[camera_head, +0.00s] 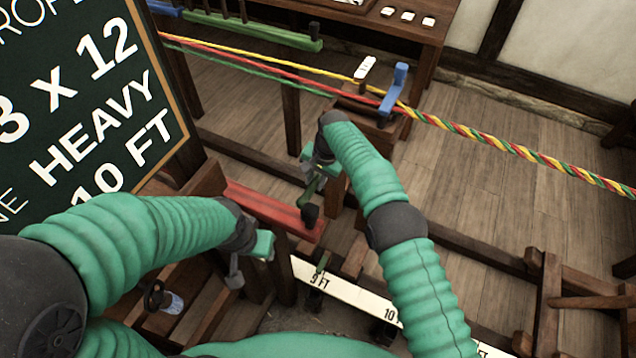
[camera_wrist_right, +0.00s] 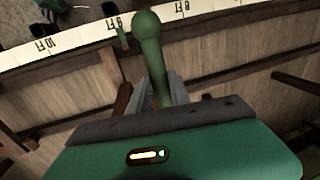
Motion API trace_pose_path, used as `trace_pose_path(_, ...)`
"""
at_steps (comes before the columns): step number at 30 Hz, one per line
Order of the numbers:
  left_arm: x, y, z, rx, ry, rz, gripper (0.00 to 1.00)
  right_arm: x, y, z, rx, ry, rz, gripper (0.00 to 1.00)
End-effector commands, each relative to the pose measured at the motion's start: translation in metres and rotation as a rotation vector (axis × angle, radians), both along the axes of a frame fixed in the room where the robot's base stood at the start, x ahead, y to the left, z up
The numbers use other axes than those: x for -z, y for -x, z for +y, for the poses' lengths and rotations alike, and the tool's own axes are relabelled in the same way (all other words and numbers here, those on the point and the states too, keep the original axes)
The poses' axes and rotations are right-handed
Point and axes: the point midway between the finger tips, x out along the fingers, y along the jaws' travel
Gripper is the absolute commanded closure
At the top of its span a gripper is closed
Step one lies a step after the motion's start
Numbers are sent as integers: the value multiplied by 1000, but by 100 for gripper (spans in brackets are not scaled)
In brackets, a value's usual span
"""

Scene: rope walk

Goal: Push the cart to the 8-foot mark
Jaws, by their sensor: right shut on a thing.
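The wooden cart (camera_head: 378,122) stands mid-scene on its track, with a blue forked piece (camera_head: 396,88) on top. Red, yellow and green strands meet there and leave to the right as one twisted rope (camera_head: 510,148). My right gripper (camera_head: 314,178) is shut on a green handle, whose round knob (camera_wrist_right: 148,25) rises between the fingers in the right wrist view. A white scale (camera_head: 345,295) runs below; a small green pointer (camera_head: 321,264) is at its 9 FT label, and the 8 FT label (camera_wrist_right: 184,10) shows in the wrist view. My left gripper (camera_head: 250,258) is apart from the cart; its jaw state is unclear.
A dark sign (camera_head: 85,100) reading "HEAVY" and "10 FT" stands at the left. A red bar (camera_head: 272,208) lies beside my right gripper. A wooden table (camera_head: 340,20) is at the back, and a wooden frame (camera_head: 548,305) at the lower right. Plank floor is open at right.

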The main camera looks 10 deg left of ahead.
Motion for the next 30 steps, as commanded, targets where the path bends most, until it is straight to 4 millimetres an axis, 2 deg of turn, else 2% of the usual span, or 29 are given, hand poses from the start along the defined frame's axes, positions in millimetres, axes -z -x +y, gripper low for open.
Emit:
trace_pose_path(10,0,0,0,1,0,0,55,0,-1,0,2,12,-1,100)
trace_pose_path(11,0,0,0,1,0,0,55,0,-1,0,2,12,-2,74)
trace_pose_path(15,0,0,0,1,0,0,55,0,-1,0,2,11,-2,56)
trace_pose_path(25,-1,0,0,1,0,0,55,-3,-1,-1,2,8,0,56)
trace_pose_path(30,-5,0,0,1,0,0,55,-33,1,-4,1,10,-2,56)
